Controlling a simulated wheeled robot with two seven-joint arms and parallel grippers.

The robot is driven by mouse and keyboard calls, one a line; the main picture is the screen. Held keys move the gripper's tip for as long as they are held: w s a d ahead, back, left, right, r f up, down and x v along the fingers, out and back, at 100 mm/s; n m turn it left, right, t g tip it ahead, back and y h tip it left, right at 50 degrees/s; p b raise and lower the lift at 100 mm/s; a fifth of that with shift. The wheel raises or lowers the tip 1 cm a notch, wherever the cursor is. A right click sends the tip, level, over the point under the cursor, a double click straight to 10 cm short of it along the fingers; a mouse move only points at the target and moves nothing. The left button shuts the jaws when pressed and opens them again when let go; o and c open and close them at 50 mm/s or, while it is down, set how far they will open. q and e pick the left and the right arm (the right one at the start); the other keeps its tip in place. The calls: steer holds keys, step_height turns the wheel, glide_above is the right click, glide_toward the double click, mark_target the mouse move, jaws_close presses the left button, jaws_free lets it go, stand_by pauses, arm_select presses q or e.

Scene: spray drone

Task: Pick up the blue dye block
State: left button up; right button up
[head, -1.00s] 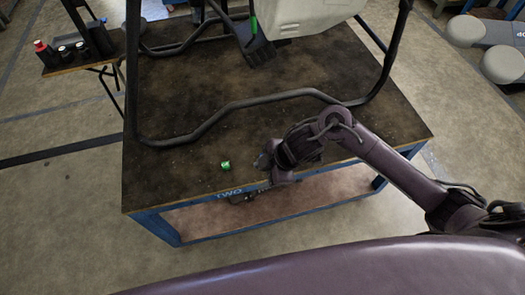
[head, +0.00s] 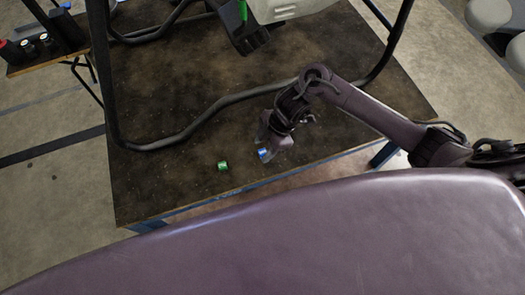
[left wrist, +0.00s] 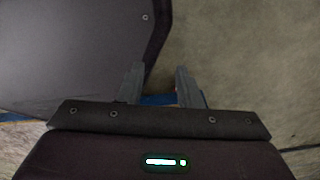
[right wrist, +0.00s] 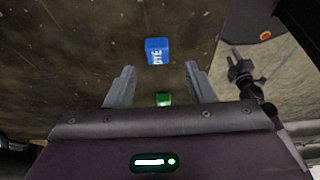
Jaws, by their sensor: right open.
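The blue dye block (head: 263,153) is on the tabletop near its front edge, partly covered by my right gripper (head: 270,142) in the head view. In the right wrist view the block (right wrist: 157,50) shows its white DYE lettering, just beyond the fingertips and roughly in line with the gap. My right gripper (right wrist: 159,76) is open with nothing in its jaws. My left gripper (left wrist: 157,75) is open and empty, away from the block, over the floor and a dark panel.
A green block (head: 223,166) lies left of the blue one; it also shows in the right wrist view (right wrist: 163,99). A black tubular frame (head: 215,112) stands on the dark table (head: 170,185) behind the blocks. A side table with bottles (head: 30,45) is at the far left.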

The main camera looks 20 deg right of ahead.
mark_target(263, 153)
steer(key=shift+x, duration=0.8)
steer(key=shift+a+f, duration=0.1)
steer(key=shift+f, duration=0.35)
steer(key=c, duration=1.1)
arm_select(q)
steer(key=shift+w+d, duration=0.1)
steer(key=shift+w, duration=0.7)
arm_select(e)
steer(key=shift+o, duration=0.2)
steer(key=shift+w, duration=0.1)
